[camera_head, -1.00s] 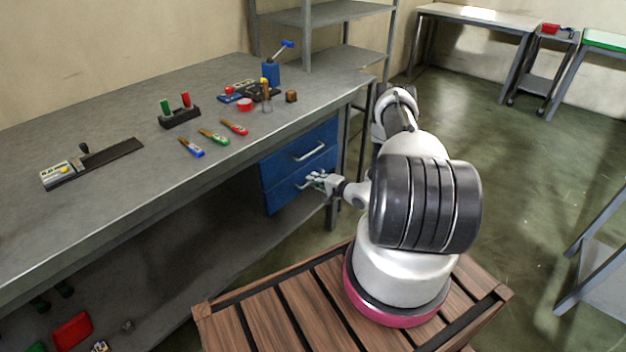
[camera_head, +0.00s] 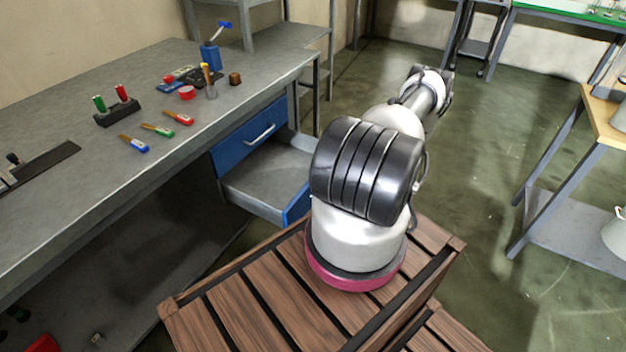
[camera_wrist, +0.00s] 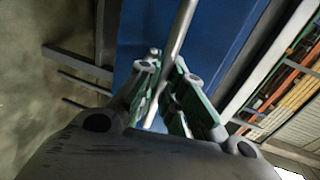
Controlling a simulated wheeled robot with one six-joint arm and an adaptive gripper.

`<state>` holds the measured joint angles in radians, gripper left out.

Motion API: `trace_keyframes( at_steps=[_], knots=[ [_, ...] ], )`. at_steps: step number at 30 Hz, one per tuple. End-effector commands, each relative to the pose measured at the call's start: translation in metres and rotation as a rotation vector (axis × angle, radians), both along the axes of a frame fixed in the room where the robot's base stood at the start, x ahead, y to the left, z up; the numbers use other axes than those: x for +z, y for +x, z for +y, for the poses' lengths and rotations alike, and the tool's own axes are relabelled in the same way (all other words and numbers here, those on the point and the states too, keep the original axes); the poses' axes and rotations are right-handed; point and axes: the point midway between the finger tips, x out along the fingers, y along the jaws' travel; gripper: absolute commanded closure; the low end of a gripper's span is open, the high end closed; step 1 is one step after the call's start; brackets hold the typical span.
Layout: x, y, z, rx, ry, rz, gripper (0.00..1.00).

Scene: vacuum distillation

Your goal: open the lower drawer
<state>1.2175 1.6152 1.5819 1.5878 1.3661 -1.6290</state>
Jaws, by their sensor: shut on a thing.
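The lower drawer (camera_head: 265,183) is pulled well out from under the workbench in the head view, and its grey inside looks empty. A strip of its blue front (camera_head: 297,205) shows beside my arm; the rest of the front and its handle are hidden there. In the wrist view, my gripper (camera_wrist: 168,68) is shut on the metal bar handle (camera_wrist: 184,25), against the blue drawer front (camera_wrist: 228,35). In the head view my gripper is hidden behind my arm. The upper drawer (camera_head: 235,150), blue with a bar handle (camera_head: 260,133), is closed.
The grey workbench (camera_head: 60,205) runs along the left, with several screwdrivers and small tools on top. A metal shelf unit (camera_head: 290,40) stands behind it. A wooden-topped table (camera_head: 607,118) is at the right. Open floor (camera_head: 480,140) lies between.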

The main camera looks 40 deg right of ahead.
Motion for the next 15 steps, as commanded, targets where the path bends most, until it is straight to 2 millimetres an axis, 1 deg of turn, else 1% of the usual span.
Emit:
trace_keyframes(
  at_steps=[1, 3, 6, 10, 15],
  knots=[
    [0.0, -0.008, -0.004, -0.003, 0.0, 0.001, 1.0],
    [0.0, -0.015, -0.006, -0.002, -0.001, 0.001, 1.0],
    [0.0, -0.023, -0.008, -0.001, -0.001, 0.001, 1.0],
    [0.0, -0.027, -0.01, 0.0, 0.0, 0.001, 1.0],
    [0.0, -0.027, -0.01, 0.0, -0.001, 0.001, 1.0]
  ],
)
